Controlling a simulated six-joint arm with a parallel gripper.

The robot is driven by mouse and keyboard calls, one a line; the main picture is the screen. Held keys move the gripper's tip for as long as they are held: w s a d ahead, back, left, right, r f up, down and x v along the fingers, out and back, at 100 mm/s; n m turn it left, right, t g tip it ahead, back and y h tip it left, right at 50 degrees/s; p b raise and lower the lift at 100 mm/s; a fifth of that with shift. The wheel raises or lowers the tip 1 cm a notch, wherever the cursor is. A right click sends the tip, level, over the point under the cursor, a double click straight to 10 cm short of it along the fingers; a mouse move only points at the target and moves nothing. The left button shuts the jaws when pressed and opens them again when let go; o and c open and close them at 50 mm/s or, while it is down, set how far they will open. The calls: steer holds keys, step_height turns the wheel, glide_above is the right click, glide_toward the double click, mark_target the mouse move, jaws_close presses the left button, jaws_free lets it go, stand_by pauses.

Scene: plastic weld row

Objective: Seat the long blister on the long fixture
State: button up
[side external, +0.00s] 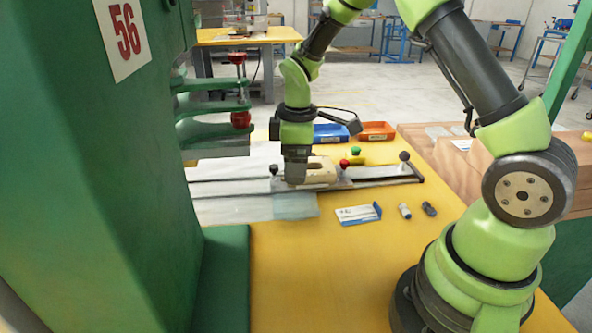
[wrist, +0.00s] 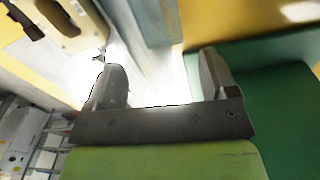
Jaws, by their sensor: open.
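My gripper (side external: 296,176) points down over the work area, beside a cream block (side external: 320,171) on a long grey rail assembly that looks like the long fixture (side external: 380,180). In the wrist view, my gripper (wrist: 162,75) has its two fingers apart, with a bright, washed-out surface between and beyond them. The cream block (wrist: 58,22) shows there at upper left. A clear, pale sheet (side external: 295,207) lies in front of the rail; I cannot tell whether it is the long blister. No blister is clearly held.
A green machine (side external: 110,190) marked 56 stands close on the left, its green base (wrist: 275,95) right of my fingers in the wrist view. Blue (side external: 331,133) and orange (side external: 376,131) bins stand behind. A card (side external: 358,213) and small parts lie on the yellow table (side external: 320,275), clear in front.

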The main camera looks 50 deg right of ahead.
mark_target(296, 198)
steer(key=shift+n+g, duration=0.3)
steer(key=shift+n, duration=0.1)
steer(key=shift+w+d+f, duration=0.1)
steer(key=shift+d+f, duration=0.05)
steer(key=shift+f, duration=2.3)
steer(key=shift+w+d+f, duration=0.1)
steer(key=shift+f, duration=2.35)
steer(key=c, duration=0.5)
steer(key=shift+c, duration=0.2)
steer(key=shift+r, duration=0.1)
steer(key=shift+r, duration=2.2)
